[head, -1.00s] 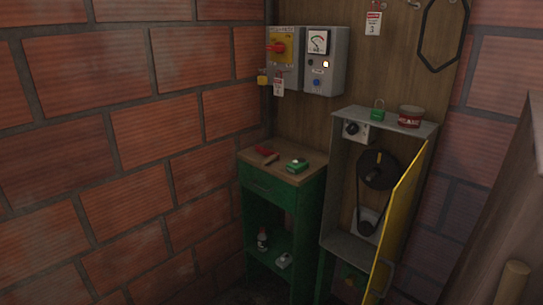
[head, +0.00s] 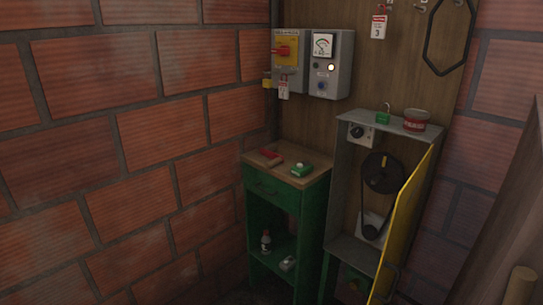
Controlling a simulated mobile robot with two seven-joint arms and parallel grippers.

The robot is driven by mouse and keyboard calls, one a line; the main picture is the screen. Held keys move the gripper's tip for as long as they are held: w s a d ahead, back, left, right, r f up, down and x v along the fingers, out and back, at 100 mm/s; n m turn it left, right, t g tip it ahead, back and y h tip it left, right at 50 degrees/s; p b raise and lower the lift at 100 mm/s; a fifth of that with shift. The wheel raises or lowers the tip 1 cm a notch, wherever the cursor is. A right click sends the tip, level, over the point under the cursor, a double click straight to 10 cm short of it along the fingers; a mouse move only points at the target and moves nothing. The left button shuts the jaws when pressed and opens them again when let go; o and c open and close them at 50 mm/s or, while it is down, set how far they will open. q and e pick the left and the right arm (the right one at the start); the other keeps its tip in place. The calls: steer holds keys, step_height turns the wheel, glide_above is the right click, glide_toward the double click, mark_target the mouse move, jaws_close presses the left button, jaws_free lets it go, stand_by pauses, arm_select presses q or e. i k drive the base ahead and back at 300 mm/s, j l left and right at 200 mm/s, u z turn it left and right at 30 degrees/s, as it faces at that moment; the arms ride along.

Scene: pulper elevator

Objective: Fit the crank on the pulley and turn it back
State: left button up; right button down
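A black pulley (head: 381,172) sits in the upper part of an open grey cabinet (head: 340,190), with a belt (head: 386,208) running down from it to a lower wheel. A short pale-tipped piece shows on the pulley's face; I cannot tell whether it is the crank. The cabinet's yellow door (head: 407,222) stands open to the right. A red-handled object (head: 270,156) lies on the wooden top of the green stand; I cannot tell what it is. Neither of my grippers is in view.
The green stand (head: 272,208) has a green box (head: 299,170) on top and a bottle (head: 266,240) on its shelf. A green padlock (head: 383,117) and a red tin (head: 415,119) stand on the cabinet. Brick wall fills the left.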

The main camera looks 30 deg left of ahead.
mark_target(266, 151)
steer(key=j+u, duration=0.15)
steer(key=u, duration=0.2)
steer(key=i+j+u, duration=0.1)
steer(key=u, duration=0.25)
steer(key=i+j, duration=0.2)
steer(key=i+j+u, duration=0.1)
steer(key=i, duration=0.3)
steer(key=j, duration=0.1)
